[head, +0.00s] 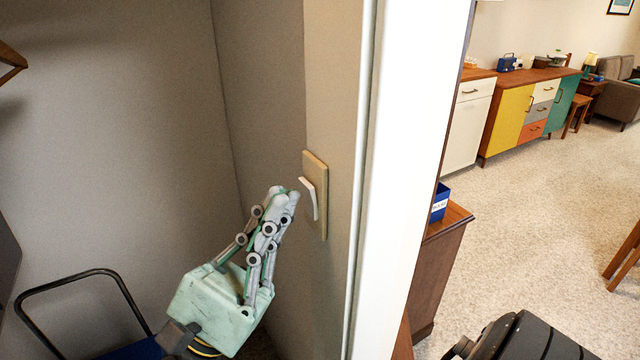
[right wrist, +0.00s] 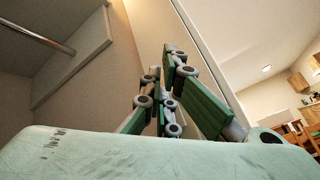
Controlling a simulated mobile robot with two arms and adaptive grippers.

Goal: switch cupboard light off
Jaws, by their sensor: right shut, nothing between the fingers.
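The light switch is a tan plate (head: 321,222) with a pale rocker (head: 309,198) on the narrow wall beside the white door frame in the head view. The rocker sits tilted, with one end standing out from the plate. My right gripper (head: 284,193) is shut and empty, its fingertips just left of the rocker. I cannot tell whether they touch it. In the right wrist view the fingers (right wrist: 165,75) point up toward the wall, and the switch cannot be made out there. My left gripper is not in view.
The white door frame (head: 405,150) stands right of the switch. Beyond the frame are a brown cabinet (head: 430,275) with a blue box (head: 440,203) and a coloured sideboard (head: 512,118). A wall shelf (right wrist: 75,60) shows in the wrist view.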

